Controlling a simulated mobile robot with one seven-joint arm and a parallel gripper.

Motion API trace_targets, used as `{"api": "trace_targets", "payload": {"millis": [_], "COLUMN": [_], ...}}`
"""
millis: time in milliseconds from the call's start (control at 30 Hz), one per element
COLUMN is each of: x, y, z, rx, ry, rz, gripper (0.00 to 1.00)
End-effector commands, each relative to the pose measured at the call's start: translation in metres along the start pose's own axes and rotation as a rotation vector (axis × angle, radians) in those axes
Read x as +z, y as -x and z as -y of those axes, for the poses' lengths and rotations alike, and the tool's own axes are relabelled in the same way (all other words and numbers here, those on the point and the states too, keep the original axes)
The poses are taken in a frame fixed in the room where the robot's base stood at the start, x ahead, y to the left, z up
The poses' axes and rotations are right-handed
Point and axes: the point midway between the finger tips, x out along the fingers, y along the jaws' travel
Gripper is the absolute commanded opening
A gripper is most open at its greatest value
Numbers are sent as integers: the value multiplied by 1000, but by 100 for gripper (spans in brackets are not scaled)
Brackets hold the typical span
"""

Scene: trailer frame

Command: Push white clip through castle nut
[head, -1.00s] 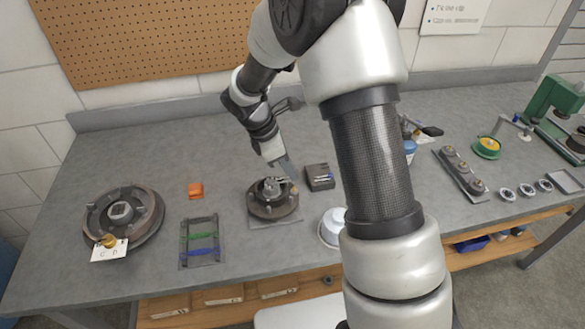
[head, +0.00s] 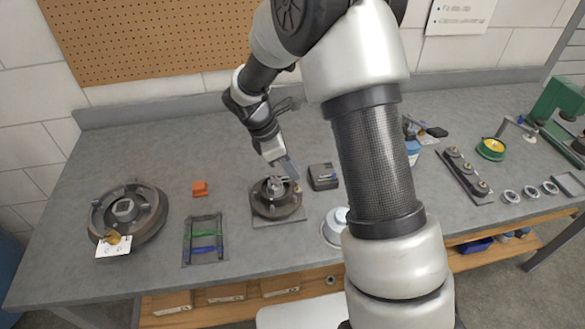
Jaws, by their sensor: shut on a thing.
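A dark round hub (head: 275,203) sits on a flat plate on the grey bench, with a lighter grey castle nut (head: 276,184) at its centre. My gripper (head: 295,176) reaches down from above to the right side of the nut, very close to it. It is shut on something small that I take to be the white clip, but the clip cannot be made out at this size. A small yellowish spot (head: 298,187) shows at the hub's right, near the fingertips. Whether the clip touches the nut cannot be told.
A small dark tray (head: 323,177) stands just right of the hub. A rack with green and blue bars (head: 205,240), an orange block (head: 200,188) and a large drum (head: 127,213) lie to the left. A white round container (head: 335,228) is partly behind my arm.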

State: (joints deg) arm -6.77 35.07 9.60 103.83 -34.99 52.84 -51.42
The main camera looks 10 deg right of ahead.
Motion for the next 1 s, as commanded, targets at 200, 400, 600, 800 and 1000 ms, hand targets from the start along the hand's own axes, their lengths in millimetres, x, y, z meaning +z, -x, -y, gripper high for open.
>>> {"api": "trace_targets", "payload": {"millis": [200,400,600,800,1000], "x": [0,-3,-7,-8,-8], "y": [0,1,3,3,3], "z": [0,0,0,0,0], "rx": [0,0,0,0,0], "ry": [0,1,1,0,0], "rz": [0,0,0,0,0], "gripper": [0,0,0,0,0]}}
